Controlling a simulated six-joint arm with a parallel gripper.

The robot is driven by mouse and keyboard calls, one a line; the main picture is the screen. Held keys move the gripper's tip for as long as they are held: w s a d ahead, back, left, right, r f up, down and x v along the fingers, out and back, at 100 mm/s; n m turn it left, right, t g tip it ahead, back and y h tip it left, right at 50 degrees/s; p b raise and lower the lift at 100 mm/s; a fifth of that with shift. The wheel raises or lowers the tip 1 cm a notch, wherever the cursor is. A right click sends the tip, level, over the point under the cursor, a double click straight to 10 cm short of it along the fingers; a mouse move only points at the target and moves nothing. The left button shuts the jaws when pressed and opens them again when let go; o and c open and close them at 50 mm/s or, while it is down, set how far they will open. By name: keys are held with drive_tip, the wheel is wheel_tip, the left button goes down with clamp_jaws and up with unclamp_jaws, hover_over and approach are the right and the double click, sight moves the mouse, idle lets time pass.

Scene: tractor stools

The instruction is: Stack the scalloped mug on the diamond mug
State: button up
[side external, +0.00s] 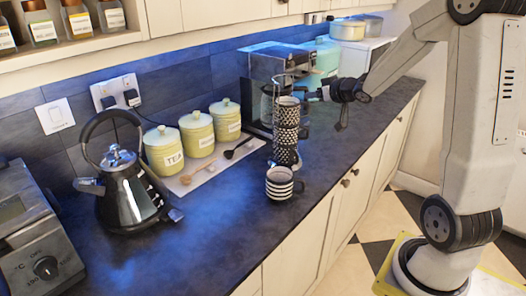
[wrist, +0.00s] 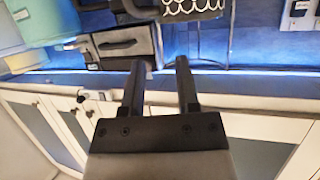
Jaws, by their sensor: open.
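Several black-and-white mugs stand in an upright column inside a wire rack on the counter. The scalloped mug appears to be the top one (side external: 287,112); its white looped pattern shows at the top edge of the wrist view (wrist: 192,8). A patterned mug, apparently the diamond mug (side external: 286,135), is directly under it. Their patterns are too small to tell apart surely in the side view. My gripper (side external: 312,96) is beside the top mug, on its right. In the wrist view its two fingers (wrist: 158,72) are apart with nothing between them.
A striped mug (side external: 280,184) stands on the counter (side external: 225,235) in front of the rack (side external: 284,78). A kettle (side external: 128,190), green canisters (side external: 197,133) and a coffee machine (side external: 270,65) stand to the left and behind. The front counter is clear.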

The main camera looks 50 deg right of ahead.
drive_tip(key=shift+v, duration=1.95)
drive_tip(key=shift+a, duration=0.1)
drive_tip(key=a+f+g, duration=0.4)
drive_tip(key=a+f, duration=0.4)
drive_tip(key=a, duration=0.4)
drive_tip(key=s+a+f+n+g+y, duration=0.1)
drive_tip(key=s+a+f+g, duration=0.2)
drive_tip(key=s+a, duration=0.2)
drive_tip(key=s+a+f+n+g+y, duration=0.2)
drive_tip(key=s+a+f+g, duration=0.1)
drive_tip(key=a, duration=0.6)
drive_tip(key=s+f, duration=0.1)
drive_tip(key=s, duration=0.1)
drive_tip(key=shift+s+a+f, duration=0.2)
drive_tip(key=shift+s+f, duration=0.05)
drive_tip(key=shift+s, duration=0.05)
